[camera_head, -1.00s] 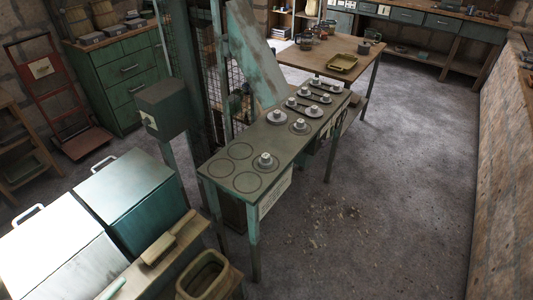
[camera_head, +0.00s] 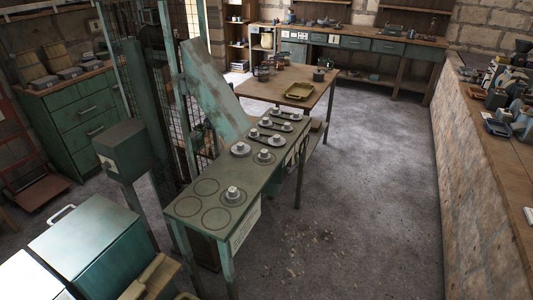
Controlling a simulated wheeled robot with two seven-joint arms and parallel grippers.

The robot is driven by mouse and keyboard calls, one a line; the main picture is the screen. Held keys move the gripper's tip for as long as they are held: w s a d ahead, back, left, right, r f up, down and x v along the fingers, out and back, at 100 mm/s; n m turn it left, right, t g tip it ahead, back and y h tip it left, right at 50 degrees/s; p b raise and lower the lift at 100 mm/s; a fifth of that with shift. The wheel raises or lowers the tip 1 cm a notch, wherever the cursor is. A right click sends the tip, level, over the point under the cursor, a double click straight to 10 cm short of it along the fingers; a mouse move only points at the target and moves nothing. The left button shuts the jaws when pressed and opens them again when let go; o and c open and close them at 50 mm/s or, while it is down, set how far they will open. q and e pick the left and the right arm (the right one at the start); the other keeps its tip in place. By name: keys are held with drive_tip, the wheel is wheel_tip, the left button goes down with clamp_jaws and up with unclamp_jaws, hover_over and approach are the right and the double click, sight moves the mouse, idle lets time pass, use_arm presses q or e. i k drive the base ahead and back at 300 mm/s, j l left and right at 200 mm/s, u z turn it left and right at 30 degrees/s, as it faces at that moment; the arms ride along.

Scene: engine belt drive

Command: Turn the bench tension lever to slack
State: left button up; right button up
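A narrow green bench (camera_head: 262,179) stands in the middle of the view. I cannot make out which part, if any, is the tension lever. A green box (camera_head: 122,146) on a post stands left of the bench; its small pale front detail is too small to read. Neither of my grippers is in view.
A wooden table (camera_head: 255,92) with a yellow tray (camera_head: 299,91) stands beyond the bench. Green chests (camera_head: 92,240) fill the near left. A long counter (camera_head: 495,150) with tools runs along the right wall. The concrete floor (camera_head: 365,190) between is open.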

sight(291, 170)
drive_tip(key=i+l+z, duration=0.45)
drive_tip(key=i, duration=0.55)
drive_tip(key=k+l, duration=0.05)
drive_tip(key=l, duration=0.05)
